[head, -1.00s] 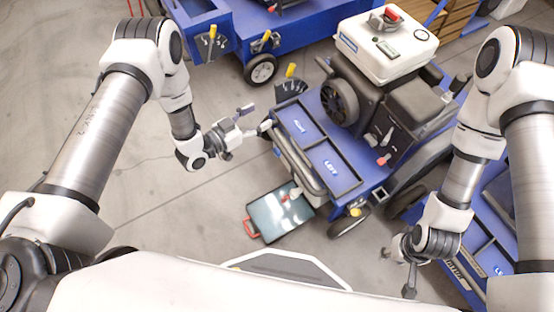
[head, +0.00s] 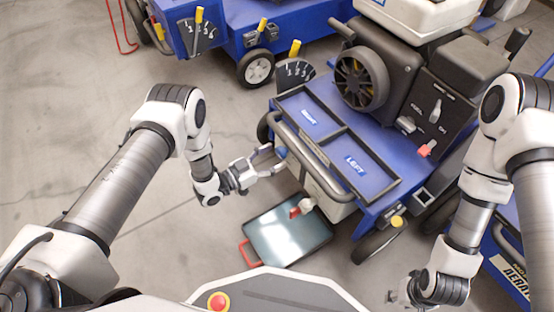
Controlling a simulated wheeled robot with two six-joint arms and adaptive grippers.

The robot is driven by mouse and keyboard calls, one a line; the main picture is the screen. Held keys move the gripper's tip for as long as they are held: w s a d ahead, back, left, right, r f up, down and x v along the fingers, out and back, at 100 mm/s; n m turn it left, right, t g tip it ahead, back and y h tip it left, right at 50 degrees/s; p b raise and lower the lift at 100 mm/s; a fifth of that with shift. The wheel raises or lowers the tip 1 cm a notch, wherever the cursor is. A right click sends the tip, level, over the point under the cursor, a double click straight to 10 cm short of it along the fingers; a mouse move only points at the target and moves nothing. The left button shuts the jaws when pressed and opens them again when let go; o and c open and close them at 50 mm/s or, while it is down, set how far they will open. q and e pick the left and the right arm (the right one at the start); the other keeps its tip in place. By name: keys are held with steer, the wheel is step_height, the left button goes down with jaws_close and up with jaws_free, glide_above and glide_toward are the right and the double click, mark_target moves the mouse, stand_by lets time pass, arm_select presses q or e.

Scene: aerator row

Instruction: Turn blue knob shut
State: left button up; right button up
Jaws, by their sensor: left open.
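The blue knob (head: 281,153) is a small blue shape at the front left corner of the near blue aerator (head: 385,208), below its tray marked RIGHT. It is small and partly hidden by my fingers. My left gripper (head: 274,160) is open, its fingers pointing right with the tips close to the knob. I cannot tell whether they touch it. My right gripper (head: 398,292) is low at the right, partly hidden by its own wrist, and its jaws do not show clearly.
A shallow tray with a red handle (head: 290,236) lies on the floor below the aerator's front, under a red lever (head: 295,212). A black engine (head: 362,78) sits on top. Another blue machine (head: 255,38) stands behind. The floor at left is clear.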

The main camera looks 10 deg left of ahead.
arm_select(q)
steer(key=shift+x, duration=0.9)
steer(key=c, duration=1.1)
steer(key=shift+r+n, duration=0.1)
steer(key=shift+n, duration=0.2)
steer(key=n+p, duration=0.1)
steer(key=n, duration=0.6)
steer(key=shift+n+p, duration=0.3)
steer(key=shift+n, duration=0.1)
steer(key=n, duration=0.4)
steer(key=shift+n, duration=0.3)
steer(key=n, duration=0.5)
